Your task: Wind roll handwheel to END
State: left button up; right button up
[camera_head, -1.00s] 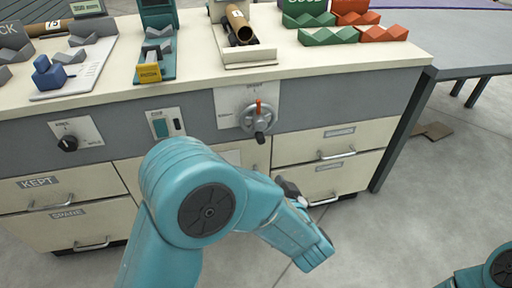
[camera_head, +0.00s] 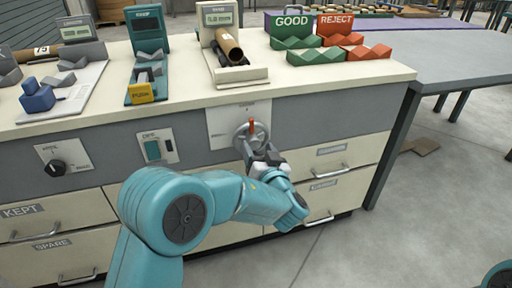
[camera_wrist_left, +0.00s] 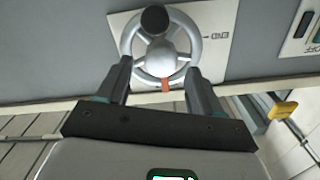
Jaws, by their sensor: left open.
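The roll handwheel (camera_head: 259,134) is a grey spoked wheel on a pale plate (camera_head: 222,121) on the bench's front panel. In the head view a red mark (camera_head: 252,125) is at its upper left. My left gripper (camera_head: 262,156) is in front of the wheel's lower part. In the left wrist view the wheel (camera_wrist_left: 188,47) shows with a dark knob (camera_wrist_left: 155,19), a round hub and the red mark at the rim. My left gripper (camera_wrist_left: 158,76) is open, its fingers on either side of the wheel's near rim; I cannot tell whether they touch it. My right gripper is not in view.
A roll (camera_head: 229,46) lies in a cradle on the bench above the wheel. A black knob (camera_head: 55,168) and a switch (camera_head: 153,149) are on the panel to the left. Drawers with handles (camera_head: 328,171) are below. GOOD (camera_head: 290,22) and REJECT (camera_head: 336,25) racks stand at the right.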

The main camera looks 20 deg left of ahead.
pick_arm(q)
jog(key=shift+x, duration=0.95)
jog(key=c, duration=1.1)
jog(key=shift+o, duration=0.2)
